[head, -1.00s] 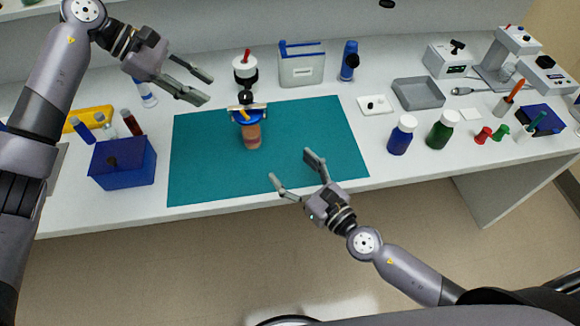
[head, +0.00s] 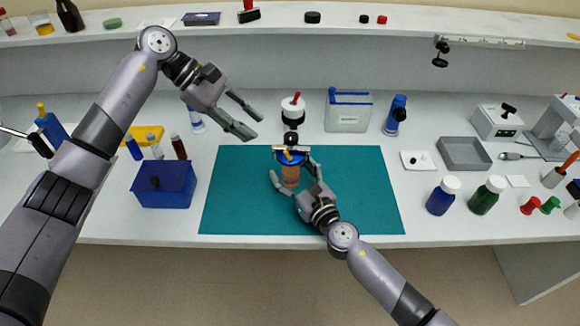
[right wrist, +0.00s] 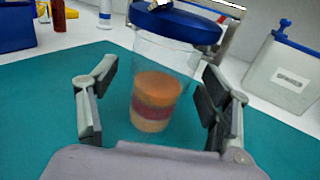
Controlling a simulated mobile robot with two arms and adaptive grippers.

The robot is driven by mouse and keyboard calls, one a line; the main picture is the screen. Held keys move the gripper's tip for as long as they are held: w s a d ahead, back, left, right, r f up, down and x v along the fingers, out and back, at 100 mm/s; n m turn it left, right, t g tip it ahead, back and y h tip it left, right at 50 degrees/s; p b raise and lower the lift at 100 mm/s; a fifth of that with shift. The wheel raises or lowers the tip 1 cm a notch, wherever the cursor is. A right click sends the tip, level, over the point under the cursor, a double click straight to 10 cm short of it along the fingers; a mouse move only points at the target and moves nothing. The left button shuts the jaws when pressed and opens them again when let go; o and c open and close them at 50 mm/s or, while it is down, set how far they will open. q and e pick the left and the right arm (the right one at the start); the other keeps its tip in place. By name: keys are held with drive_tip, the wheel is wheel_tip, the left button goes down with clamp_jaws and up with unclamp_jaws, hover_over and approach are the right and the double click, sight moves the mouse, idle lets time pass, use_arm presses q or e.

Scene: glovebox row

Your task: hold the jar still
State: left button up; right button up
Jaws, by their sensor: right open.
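The jar (head: 290,178) stands upright on the teal mat (head: 235,205), with a blue lid (head: 291,158) and a metal bar-like piece with a yellow part across its top. In the right wrist view the jar (right wrist: 160,90) is clear with orange, dark red and tan layers. My right gripper (head: 295,178) is open, with one finger on each side of the jar. In the right wrist view gaps show between the pads and the glass. My left gripper (head: 249,118) is open and empty, above the bench, to the left of and behind the jar.
A blue box (head: 164,186) stands left of the mat. Behind the jar are a white-and-black container (head: 292,112) and a grey-white bin (head: 347,112). Blue (head: 442,196) and green (head: 487,196) bottles stand to the right. The mat around the jar is clear.

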drive_tip(key=shift+x, duration=0.8)
drive_tip(key=c, duration=1.6)
